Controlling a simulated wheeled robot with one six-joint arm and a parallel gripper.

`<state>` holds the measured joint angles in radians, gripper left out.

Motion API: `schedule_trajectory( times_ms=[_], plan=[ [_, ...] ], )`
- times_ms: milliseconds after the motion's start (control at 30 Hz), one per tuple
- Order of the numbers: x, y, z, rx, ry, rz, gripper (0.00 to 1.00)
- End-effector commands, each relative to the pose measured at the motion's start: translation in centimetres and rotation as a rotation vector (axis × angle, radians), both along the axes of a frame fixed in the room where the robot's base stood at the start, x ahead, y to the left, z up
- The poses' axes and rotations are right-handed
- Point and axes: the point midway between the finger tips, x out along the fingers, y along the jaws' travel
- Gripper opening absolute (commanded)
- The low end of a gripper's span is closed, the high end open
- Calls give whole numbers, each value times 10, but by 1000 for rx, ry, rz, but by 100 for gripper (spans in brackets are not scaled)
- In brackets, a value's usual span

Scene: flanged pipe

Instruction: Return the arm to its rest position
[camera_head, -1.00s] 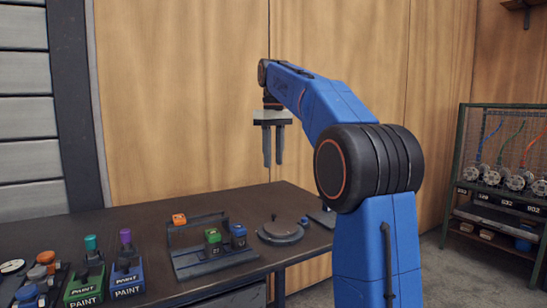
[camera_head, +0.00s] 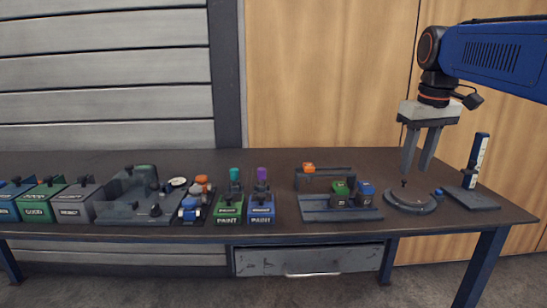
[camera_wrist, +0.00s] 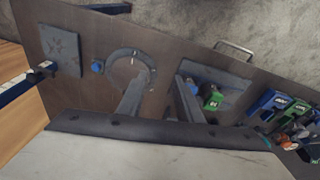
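My gripper (camera_head: 418,168) hangs from the arm at the right of the head view, its two fingers pointing down and spread apart with nothing between them. It appears above the right part of the dark table (camera_head: 290,235). In the wrist view the two fingers of my gripper (camera_wrist: 157,102) reach out over the table, apart and empty. A round grey flanged disc (camera_head: 410,200) with a small upright pin lies on the table below the fingers in the head view. It also shows in the wrist view (camera_wrist: 120,64).
A grey rack (camera_head: 335,208) with green and blue blocks stands left of the disc. A blue-and-white upright piece (camera_head: 477,155) on a dark plate stands at the right end. Several bins fill the left end.

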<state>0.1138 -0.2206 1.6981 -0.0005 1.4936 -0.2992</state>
Motion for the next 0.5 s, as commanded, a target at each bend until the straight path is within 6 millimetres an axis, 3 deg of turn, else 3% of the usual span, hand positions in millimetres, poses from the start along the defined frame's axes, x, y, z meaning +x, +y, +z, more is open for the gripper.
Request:
schedule_trajectory(
  times_ms=[33,267,500],
  plan=[
    [-16,5,-10,1,-13,-7,32],
    [-76,23,-64,12,-79,-54,32],
    [-137,37,-133,31,-148,-101,32]
  ],
)
